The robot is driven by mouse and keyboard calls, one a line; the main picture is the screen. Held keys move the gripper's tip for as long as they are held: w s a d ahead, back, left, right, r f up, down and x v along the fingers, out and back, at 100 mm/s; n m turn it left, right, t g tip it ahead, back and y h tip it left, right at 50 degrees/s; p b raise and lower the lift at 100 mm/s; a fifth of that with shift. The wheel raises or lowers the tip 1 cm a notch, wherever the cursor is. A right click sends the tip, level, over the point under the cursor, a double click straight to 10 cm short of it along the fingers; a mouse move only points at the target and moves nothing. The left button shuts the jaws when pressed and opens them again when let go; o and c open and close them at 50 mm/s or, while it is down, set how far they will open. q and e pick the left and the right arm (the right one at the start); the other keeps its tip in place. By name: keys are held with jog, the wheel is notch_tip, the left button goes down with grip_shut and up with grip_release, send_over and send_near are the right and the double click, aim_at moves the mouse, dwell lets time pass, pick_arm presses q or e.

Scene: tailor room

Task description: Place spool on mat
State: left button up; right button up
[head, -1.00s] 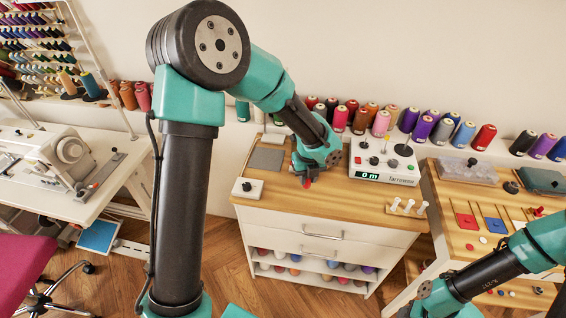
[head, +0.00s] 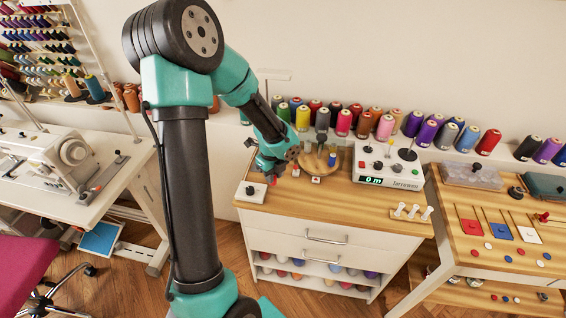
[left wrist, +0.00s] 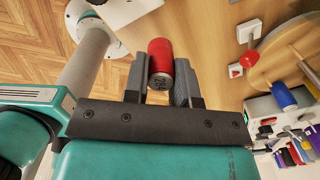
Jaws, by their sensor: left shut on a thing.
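My left gripper (head: 271,181) is shut on a small red spool (left wrist: 160,58) above the left part of the wooden cabinet top. In the left wrist view, the spool sits between the two grey fingers (left wrist: 160,75). In the head view, only a bit of red (head: 274,177) shows at the fingertips. The grey mat is not visible now; my left arm covers the part of the top where it lay. My right gripper is out of view.
A white box with a black knob (head: 251,191) stands close to the left gripper. A round wooden stand (head: 312,160) is to its right, with a control box (head: 388,163) beyond. White pegs (head: 412,212) are at the front right. The front middle is clear.

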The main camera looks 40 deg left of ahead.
pick_arm(q)
jog(key=shift+s+a, duration=0.1)
jog(key=shift+a, duration=0.1)
jog(key=w+a, duration=0.3)
jog(key=w+a+f, duration=0.1)
jog(key=w+a, duration=0.2)
jog(key=a, duration=0.1)
jog(key=w+a, duration=0.4)
jog(key=shift+w+a+f, duration=0.1)
jog(key=shift+a+f, duration=0.05)
jog(key=shift+f, duration=0.1)
jog(key=shift+w+a, duration=0.1)
jog(key=shift+w+a+f, duration=0.15)
jog(key=shift+f, duration=1.6)
jog(key=shift+f, duration=0.2)
jog(key=o, duration=0.9)
